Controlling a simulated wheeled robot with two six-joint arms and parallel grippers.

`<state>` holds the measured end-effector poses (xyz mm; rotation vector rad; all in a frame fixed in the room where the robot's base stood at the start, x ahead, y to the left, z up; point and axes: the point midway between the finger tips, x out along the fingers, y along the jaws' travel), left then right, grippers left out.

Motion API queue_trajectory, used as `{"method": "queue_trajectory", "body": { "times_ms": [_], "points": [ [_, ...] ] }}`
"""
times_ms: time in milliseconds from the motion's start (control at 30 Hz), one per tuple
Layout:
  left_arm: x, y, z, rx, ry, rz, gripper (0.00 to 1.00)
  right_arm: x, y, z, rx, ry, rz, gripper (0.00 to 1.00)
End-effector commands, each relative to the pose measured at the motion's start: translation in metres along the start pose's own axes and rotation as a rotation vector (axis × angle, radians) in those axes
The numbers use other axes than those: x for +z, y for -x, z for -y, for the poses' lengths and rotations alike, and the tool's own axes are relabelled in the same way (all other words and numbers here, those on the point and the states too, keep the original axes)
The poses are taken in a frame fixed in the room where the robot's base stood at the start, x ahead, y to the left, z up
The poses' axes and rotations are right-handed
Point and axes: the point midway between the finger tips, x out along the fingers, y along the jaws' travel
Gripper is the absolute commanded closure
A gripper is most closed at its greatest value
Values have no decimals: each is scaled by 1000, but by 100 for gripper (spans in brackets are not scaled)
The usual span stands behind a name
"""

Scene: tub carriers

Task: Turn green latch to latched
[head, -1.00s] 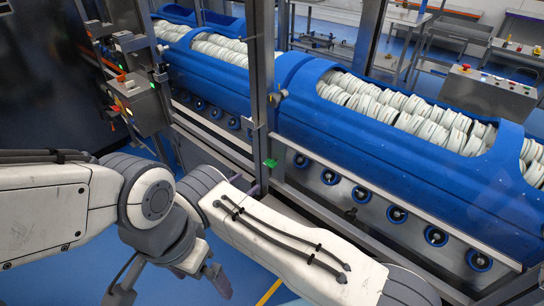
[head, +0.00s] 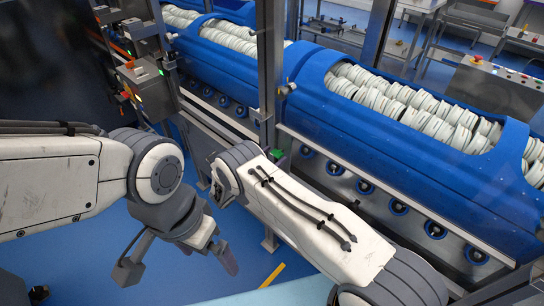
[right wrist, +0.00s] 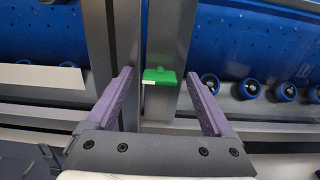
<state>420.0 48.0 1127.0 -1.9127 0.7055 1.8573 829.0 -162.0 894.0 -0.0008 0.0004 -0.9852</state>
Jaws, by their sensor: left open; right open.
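The green latch (right wrist: 160,76) is on a grey upright post, its flat handle lying crosswise, with a small white mark at its left end. In the right wrist view it lies between the two purple fingertips of my right gripper (right wrist: 159,73), which is open. I cannot tell whether the fingers touch it. In the head view the latch (head: 278,153) shows only partly, beside my right forearm, and my right gripper is hidden behind the arm. My left gripper (head: 176,265) hangs open and empty over the blue floor, away from the latch.
A long blue tub carrier (head: 390,140) filled with white round parts stands behind the post. A grey post (head: 270,60) rises beside the latch. A control box (head: 147,88) with lights stands at the left.

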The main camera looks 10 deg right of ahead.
Motion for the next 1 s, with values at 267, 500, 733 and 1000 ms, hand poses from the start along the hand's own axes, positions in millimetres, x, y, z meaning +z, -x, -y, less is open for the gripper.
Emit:
{"method": "queue_trajectory", "body": {
  "times_ms": [267, 500, 733, 1000],
  "points": [
    [0, 0, 0, 0, 0, 0, 0, 0, 0, 0, 0, 0, 0, 98],
    [0, -3, 0, 0, 0, 0, 0, 0, 0, 0, -1, -18, 0, 100],
    [1, -14, 1, 0, -1, 0, 0, -2, 0, 0, -1, -113, 0, 100],
    [2, -37, 3, 0, -1, 0, 0, -4, 0, 1, -1, -338, 1, 100]
  ]
}}
